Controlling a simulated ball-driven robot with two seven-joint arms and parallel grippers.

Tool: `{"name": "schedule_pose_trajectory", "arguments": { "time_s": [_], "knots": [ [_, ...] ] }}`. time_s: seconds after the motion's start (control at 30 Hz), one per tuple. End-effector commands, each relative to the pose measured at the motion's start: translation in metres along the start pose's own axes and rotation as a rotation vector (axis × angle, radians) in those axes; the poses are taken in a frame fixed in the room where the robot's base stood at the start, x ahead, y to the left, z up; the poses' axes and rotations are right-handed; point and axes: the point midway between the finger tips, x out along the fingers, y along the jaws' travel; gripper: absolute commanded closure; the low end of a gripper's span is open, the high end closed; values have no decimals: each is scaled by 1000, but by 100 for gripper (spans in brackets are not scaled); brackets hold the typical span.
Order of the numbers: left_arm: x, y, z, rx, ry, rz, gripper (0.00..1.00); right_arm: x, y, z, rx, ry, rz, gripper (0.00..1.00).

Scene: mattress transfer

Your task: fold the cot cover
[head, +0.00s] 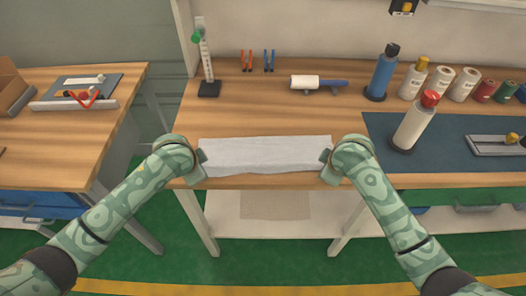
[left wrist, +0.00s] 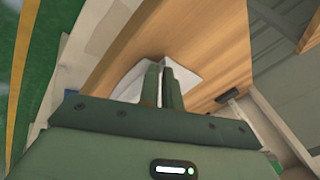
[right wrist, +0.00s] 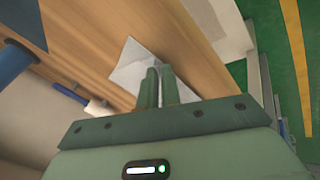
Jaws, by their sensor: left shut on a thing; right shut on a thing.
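The cot cover (head: 265,153) is a pale grey-white cloth. In the head view it spans the front part of the wooden bench as a wide, short strip between my two grippers. My left gripper (head: 201,163) is shut on its left end, and my right gripper (head: 328,163) is shut on its right end. In the left wrist view the cover (left wrist: 190,77) shows around the left fingers (left wrist: 161,66). In the right wrist view the cover (right wrist: 133,62) shows beside the right fingers (right wrist: 158,72). The fingers hide the gripped edges. I cannot tell whether the cloth touches the bench.
Behind the cover stand a height gauge (head: 207,75), a white roller (head: 318,83) and small orange and blue tools (head: 258,60). A blue mat (head: 440,165) with a red-capped bottle (head: 413,125) lies to the right. The bench (head: 270,112) is clear just behind the cover.

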Motion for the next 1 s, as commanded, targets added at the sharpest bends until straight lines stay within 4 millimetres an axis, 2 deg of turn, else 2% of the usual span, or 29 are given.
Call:
{"name": "schedule_pose_trajectory", "arguments": {
  "time_s": [0.1, 0.23, 0.27, 0.67, 0.77, 1.0],
  "knots": [
    [-1, -1, 0, 0, -1, 0, 100, -1, 0, 0, 0, -1, 0, 100],
    [-1, -1, 0, 0, -1, 0, 64, -1, 0, 0, 0, -1, 0, 64],
    [-1, -1, 0, 0, -1, 0, 60, -1, 0, 0, 0, -1, -1, 60],
    [-1, 1, 1, 1, -3, 4, 60, -2, -1, 0, -1, -1, -4, 60],
    [-14, 0, -1, -1, 0, 3, 60, -14, 0, -1, -1, 1, -3, 60],
    [-60, 1, 1, 1, 1, 1, 60, -60, -2, 0, -1, 2, -2, 60]
  ]
}}
